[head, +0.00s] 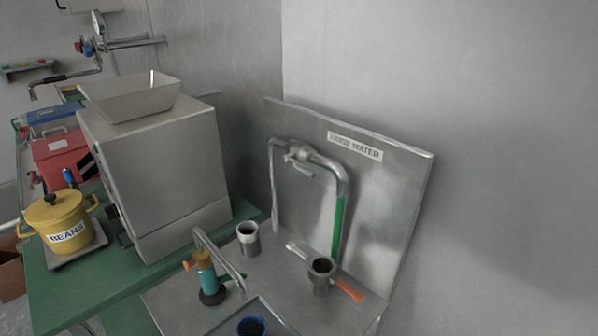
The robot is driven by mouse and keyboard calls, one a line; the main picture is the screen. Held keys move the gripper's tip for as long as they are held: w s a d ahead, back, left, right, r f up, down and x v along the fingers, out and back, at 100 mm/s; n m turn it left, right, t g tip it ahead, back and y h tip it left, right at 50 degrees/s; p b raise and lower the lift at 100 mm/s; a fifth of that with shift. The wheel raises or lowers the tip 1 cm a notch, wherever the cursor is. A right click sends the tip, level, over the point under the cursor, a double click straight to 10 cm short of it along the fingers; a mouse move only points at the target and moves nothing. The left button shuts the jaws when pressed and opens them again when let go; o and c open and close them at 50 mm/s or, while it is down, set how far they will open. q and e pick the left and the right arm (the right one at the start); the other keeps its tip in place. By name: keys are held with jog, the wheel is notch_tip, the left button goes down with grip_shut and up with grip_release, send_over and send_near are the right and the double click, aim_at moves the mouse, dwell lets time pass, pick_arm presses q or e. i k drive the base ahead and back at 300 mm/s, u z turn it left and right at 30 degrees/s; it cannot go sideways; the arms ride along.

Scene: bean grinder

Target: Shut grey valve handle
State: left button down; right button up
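A bent grey pipe (339,176) with a green sleeve (338,230) stands against an upright metal panel. A valve body (297,153) sits on its upper left part, and a small grey handle (304,172) hangs just below it, tilted down to the right. A second light grey lever-like piece (296,249) lies lower, near a grey cup; I cannot tell which of the two is the valve handle named. Neither of my grippers shows in the head view.
The metal panel (400,190) bears a water sign (355,146). Below are a grey cup (320,272), an orange handle (348,290), another cup (248,238) and a teal bottle-like item (206,272). A large metal machine (165,175) and yellow beans pot (60,220) stand left.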

aim_at(298, 167)
jog(key=u, duration=1.85)
jog(key=k, duration=1.55)
jog(key=z, duration=1)
jog(key=i, duration=1)
